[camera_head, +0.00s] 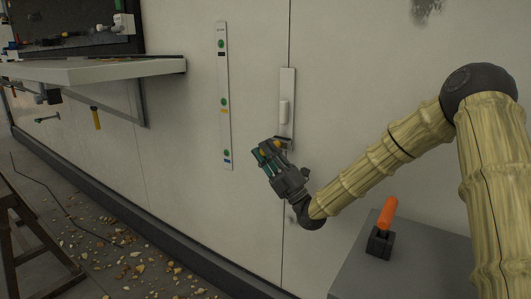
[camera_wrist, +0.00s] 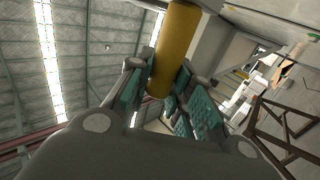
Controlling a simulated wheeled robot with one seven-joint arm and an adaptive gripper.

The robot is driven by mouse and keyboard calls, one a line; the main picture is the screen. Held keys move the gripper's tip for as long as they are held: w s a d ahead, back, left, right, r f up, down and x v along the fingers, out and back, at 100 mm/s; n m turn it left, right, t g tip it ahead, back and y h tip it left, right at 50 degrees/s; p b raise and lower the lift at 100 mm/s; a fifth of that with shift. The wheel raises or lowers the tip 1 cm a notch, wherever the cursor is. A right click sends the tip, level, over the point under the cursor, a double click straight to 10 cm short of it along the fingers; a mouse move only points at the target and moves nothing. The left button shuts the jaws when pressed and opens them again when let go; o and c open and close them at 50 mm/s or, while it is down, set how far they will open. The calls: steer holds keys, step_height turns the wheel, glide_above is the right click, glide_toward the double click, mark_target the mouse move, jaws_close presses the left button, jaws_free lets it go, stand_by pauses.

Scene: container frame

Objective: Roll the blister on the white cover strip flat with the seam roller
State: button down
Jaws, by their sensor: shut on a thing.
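The white cover strip (camera_head: 288,82) runs upright on the pale wall, over a vertical seam. The blister (camera_head: 284,112) is a raised, rounded white bump at about mid-height on the strip. My gripper (camera_head: 268,156) is below it, in front of the strip's lower end and slightly left. It is shut on the yellow handle of the seam roller (camera_wrist: 176,50), seen between the teal finger pads in the wrist view. The roller's dark head (camera_head: 283,141) overlaps the strip's lower end in the head view. I cannot tell whether it touches the strip.
A marked gauge strip (camera_head: 223,75) hangs on the wall to the left. A shelf (camera_head: 120,70) juts out further left. An orange-handled tool (camera_head: 387,213) stands in a dark holder on a grey surface (camera_head: 420,270) at lower right. Debris lies on the floor.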

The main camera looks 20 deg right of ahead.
step_height(320, 180, down, 3)
steer(key=shift+r+b, duration=0.2)
steer(key=shift+b, duration=0.85)
steer(key=shift+r, duration=0.1)
steer(key=shift+d+r+p, duration=0.1)
steer(key=shift+r+p, duration=0.25)
steer(key=shift+r, duration=1.15)
steer(key=shift+r, duration=1.4)
steer(key=shift+f, duration=0.1)
steer(key=shift+f+b, duration=1.3)
steer(key=shift+f, duration=0.15)
